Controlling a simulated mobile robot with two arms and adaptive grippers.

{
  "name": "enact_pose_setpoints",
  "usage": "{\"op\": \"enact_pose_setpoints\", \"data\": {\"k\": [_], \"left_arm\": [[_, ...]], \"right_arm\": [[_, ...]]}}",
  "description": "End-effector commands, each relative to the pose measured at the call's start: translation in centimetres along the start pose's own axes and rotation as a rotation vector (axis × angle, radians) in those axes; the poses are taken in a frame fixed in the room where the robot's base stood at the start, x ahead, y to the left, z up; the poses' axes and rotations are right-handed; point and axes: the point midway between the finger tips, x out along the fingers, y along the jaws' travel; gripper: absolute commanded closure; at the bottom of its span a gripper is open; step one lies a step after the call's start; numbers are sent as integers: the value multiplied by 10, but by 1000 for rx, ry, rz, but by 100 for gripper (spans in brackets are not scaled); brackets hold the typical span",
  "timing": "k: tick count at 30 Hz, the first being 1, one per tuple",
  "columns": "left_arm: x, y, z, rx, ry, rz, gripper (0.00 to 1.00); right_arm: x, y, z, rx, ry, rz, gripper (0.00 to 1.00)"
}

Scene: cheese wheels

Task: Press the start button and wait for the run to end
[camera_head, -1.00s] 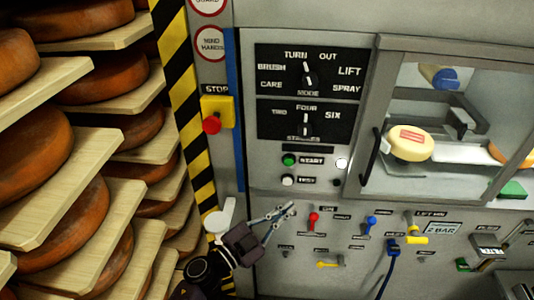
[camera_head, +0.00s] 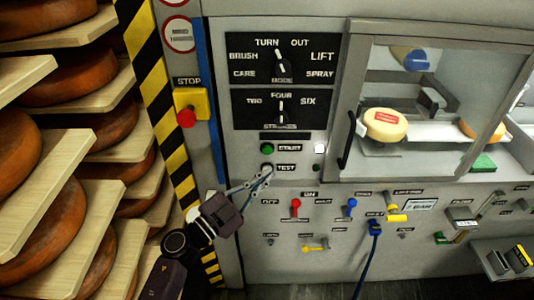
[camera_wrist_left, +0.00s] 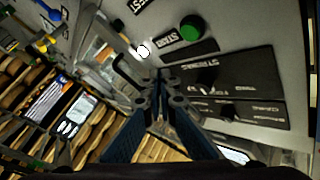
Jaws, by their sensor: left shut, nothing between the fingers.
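The green start button (camera_head: 267,149) is on the grey machine panel, left of the START label. It also shows in the left wrist view (camera_wrist_left: 190,27), near the top. A white TEST button (camera_head: 267,168) sits just below it. My left gripper (camera_head: 267,174) is shut and empty. In the head view its fingertips overlap the area just below the TEST button; I cannot tell whether they touch the panel. In the left wrist view the closed fingertips lie below the start button, apart from it. My right gripper is not in view.
A red stop button (camera_head: 186,118) on a yellow box is left of the panel. Shelves with cheese wheels (camera_head: 84,74) stand at the left. A glazed door (camera_head: 440,110) with a dark handle (camera_head: 347,140) covers a pale cheese wheel (camera_head: 385,124). Levers and a blue hose (camera_head: 366,255) are below.

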Motion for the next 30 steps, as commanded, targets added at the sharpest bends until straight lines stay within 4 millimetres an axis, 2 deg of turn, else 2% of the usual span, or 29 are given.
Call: {"op": "enact_pose_setpoints", "data": {"k": [1, 6, 12, 30], "left_arm": [[6, -3, 7, 2, 2, -2, 100], [23, -15, 18, 0, 2, -1, 100], [36, -26, 27, 0, 0, 0, 100], [42, -30, 30, -1, 0, 0, 100]], "right_arm": [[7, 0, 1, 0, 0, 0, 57], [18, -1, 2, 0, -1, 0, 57], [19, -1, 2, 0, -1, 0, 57], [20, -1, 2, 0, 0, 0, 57]]}}
